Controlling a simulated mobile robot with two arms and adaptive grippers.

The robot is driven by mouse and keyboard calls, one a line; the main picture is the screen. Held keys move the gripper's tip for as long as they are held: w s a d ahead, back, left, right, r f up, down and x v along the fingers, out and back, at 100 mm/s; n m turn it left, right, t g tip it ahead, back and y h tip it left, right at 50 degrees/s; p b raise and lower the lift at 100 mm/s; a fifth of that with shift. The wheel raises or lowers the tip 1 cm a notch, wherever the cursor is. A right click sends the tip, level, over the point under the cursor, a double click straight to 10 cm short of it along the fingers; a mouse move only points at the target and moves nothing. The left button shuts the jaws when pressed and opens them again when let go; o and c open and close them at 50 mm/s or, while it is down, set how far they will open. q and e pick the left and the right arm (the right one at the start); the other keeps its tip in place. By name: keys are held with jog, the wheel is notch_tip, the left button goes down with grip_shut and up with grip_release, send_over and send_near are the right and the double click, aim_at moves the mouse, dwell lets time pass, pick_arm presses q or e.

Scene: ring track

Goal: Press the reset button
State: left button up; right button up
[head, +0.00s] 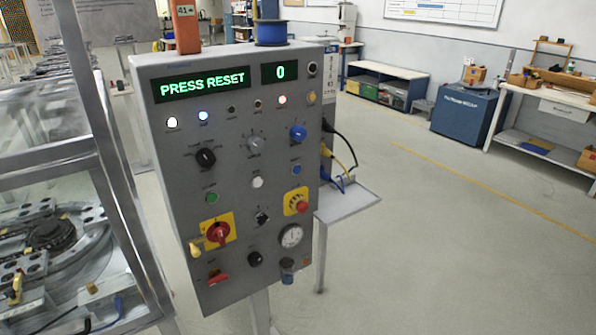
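A grey control panel (190,140) stands upright on a post near the middle. Its green display (203,84) reads "PRESS RESET", and a smaller display (280,72) reads "0". In the middle of the panel are a green button (211,198), a white button (257,182) and a blue button (296,169). Their labels are too small to read, so I cannot tell which one is the reset button. Neither of my grippers is in view.
The panel also has a black knob (205,157), a blue knob (298,132), a red-and-yellow rotary switch (218,234) and a gauge (291,236). A small side shelf (345,203) with cables juts out right. A framed machine (60,165) stands left. The floor right is clear.

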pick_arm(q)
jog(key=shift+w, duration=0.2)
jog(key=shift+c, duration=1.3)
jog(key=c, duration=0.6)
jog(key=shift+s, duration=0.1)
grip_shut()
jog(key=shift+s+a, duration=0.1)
